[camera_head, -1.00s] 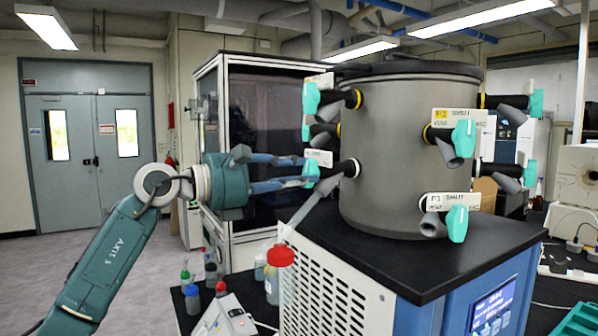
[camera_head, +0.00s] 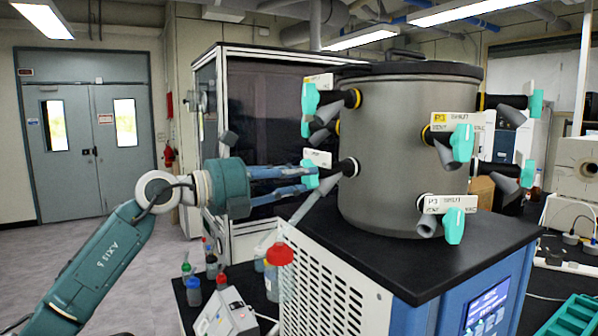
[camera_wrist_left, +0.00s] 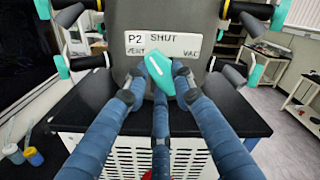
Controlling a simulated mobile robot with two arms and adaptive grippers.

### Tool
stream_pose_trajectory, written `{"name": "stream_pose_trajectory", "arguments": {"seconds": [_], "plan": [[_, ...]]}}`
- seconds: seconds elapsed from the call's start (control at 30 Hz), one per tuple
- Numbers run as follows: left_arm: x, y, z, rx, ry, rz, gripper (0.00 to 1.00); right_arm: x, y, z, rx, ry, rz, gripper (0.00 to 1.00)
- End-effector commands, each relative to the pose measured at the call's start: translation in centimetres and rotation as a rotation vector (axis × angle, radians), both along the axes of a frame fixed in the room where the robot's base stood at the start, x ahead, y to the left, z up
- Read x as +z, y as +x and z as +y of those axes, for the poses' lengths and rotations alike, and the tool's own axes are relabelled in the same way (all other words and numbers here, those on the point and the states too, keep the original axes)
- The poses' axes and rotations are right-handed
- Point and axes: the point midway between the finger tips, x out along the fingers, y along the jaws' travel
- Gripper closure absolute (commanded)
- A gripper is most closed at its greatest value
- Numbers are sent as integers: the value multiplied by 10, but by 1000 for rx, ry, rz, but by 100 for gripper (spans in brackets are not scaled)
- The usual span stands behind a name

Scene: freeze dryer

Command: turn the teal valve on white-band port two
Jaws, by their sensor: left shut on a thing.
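The grey drum (camera_head: 400,150) carries several ports with teal valves and white labels. The valve on white-band port two (camera_head: 309,173) is at the drum's lower left, below its label (camera_head: 318,158). My left gripper (camera_head: 308,178) reaches in from the left, with its blue fingers around this valve. In the left wrist view the label (camera_wrist_left: 175,45) reads P2 SHUT, with VENT at left and VAC at right. The teal handle (camera_wrist_left: 159,73) lies tilted between my fingertips (camera_wrist_left: 158,92), which close on it from both sides and below. My right gripper is out of view.
A yellow-band P3 valve (camera_head: 461,143) and a lower P3 valve (camera_head: 454,226) are on the drum's front. A black top (camera_head: 420,265) lies under the drum. A red-capped bottle (camera_head: 279,272) stands below my gripper. A dark-windowed cabinet (camera_head: 265,120) stands behind.

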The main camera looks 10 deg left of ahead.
Motion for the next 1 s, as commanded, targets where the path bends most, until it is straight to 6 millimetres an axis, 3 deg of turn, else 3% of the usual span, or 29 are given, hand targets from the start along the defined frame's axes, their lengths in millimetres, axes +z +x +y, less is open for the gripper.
{"name": "stream_pose_trajectory", "arguments": {"seconds": [0.5, 1.0], "plan": [[-1, -2, -2, 1, -249, 286, 100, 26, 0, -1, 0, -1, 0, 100], [-2, -2, -2, 1, -313, 356, 100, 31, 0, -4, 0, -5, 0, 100]]}}
